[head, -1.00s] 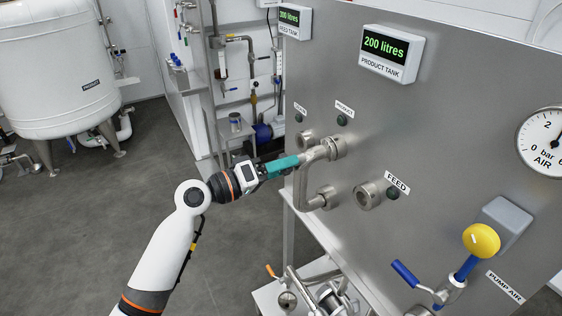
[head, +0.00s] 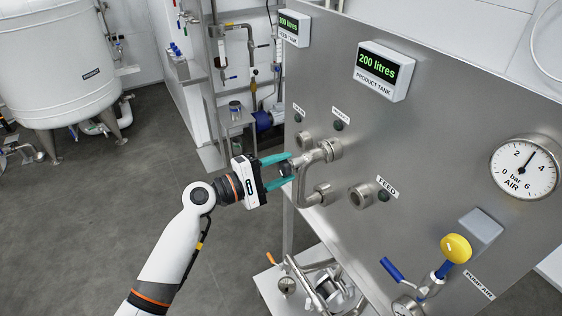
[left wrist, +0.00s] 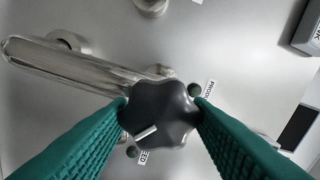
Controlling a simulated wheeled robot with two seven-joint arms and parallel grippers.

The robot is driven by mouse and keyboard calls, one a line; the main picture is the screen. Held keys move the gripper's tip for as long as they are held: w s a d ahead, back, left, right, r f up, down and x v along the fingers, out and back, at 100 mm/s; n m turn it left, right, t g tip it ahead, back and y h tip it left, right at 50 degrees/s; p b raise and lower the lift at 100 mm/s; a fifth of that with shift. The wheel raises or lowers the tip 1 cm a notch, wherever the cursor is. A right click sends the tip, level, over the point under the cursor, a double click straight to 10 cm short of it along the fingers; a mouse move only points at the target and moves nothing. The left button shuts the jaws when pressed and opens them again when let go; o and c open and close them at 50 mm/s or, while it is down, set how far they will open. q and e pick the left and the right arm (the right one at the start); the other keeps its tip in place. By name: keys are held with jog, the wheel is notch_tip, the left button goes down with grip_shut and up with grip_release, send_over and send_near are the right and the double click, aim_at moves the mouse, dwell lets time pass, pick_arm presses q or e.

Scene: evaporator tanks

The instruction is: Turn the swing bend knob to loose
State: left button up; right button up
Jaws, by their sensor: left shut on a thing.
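The swing bend is a bent steel pipe (head: 302,185) on the steel panel. Its dark, lobed knob (head: 286,168) is at the pipe's upper end. In the left wrist view the knob (left wrist: 158,112) fills the middle, with a small pale bar across its face. My left gripper (head: 291,169) has its teal fingers on either side of the knob. In the left wrist view the fingertips (left wrist: 160,104) touch opposite edges of the knob, shut on it. The knob's far side is hidden. My right gripper is in no view.
The FEED port (head: 361,196) is right of the bend. A blue-handled valve with a yellow knob (head: 456,248) and a pressure gauge (head: 525,168) are farther right. Pipework (head: 322,285) stands below. The floor (head: 110,210) at left is clear.

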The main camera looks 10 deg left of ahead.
pick_arm(q)
jog(key=shift+n+p, duration=1.4)
jog(key=shift+n, duration=0.8)
jog(key=o, duration=1)
jog(key=shift+c, duration=0.2)
jog(key=b+v, duration=0.5)
jog(key=v, duration=0.7)
jog(key=shift+b, duration=0.3)
